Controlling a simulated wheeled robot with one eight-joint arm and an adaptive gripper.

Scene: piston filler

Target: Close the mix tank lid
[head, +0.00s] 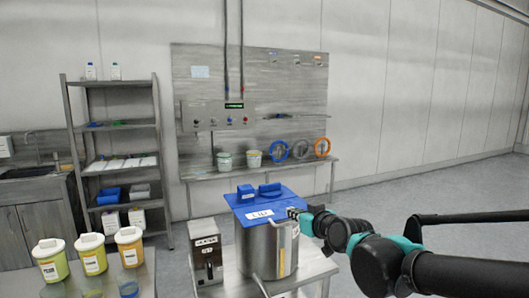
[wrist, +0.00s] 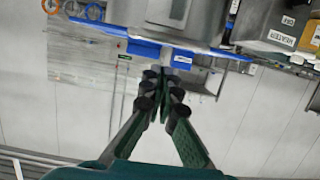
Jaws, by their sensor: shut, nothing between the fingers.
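The mix tank (head: 268,250) is a steel cylinder on a low metal table. Its blue lid (head: 290,192) lies across the tank's top, roughly level, with a white label on its front. Whether the lid sits fully down on the rim I cannot tell. In the wrist view, which is upside down, the lid (wrist: 105,28) shows nearly edge-on against the tank (wrist: 165,12). My gripper (head: 294,213) is at the lid's front right edge, its fingers (wrist: 162,75) shut and empty. Its tips are close to the lid's edge; contact is unclear.
A grey heater box (head: 206,255) stands left of the tank. Yellow and green tubs (head: 92,254) stand on a table at the left. A shelf rack (head: 118,150) and a control panel bench (head: 250,172) are behind. Open floor lies to the right.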

